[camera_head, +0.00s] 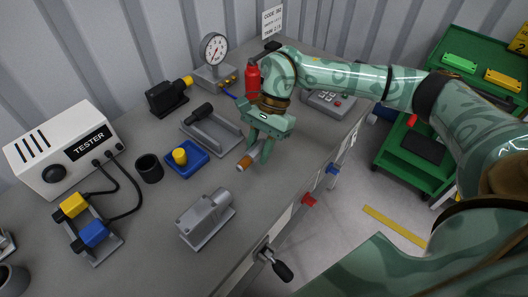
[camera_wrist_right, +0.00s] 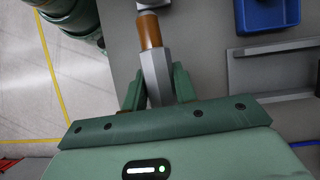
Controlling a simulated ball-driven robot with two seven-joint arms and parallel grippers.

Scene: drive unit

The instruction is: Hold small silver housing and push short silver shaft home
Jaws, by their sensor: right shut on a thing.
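A small silver housing (camera_head: 200,222) sits on the bench in the front middle of the head view, a blocky grey body with a rounded part on top. My right gripper (camera_head: 260,148) is shut on a silver shaft (camera_wrist_right: 157,75) with a copper-brown band (camera_wrist_right: 149,30) and a pale tip. In the head view the shaft's brown end (camera_head: 244,163) points down and left, above the bench and apart from the housing. The fingers cover part of the shaft. My left gripper is in neither view.
A blue tray (camera_head: 196,163) with a yellow knob and a grey fixture (camera_head: 225,139) with a black handle lie left of my right gripper. A tester box (camera_head: 48,165), a black cup (camera_head: 149,168) and a red bottle (camera_head: 252,80) also stand on the bench. Bare bench lies between shaft and housing.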

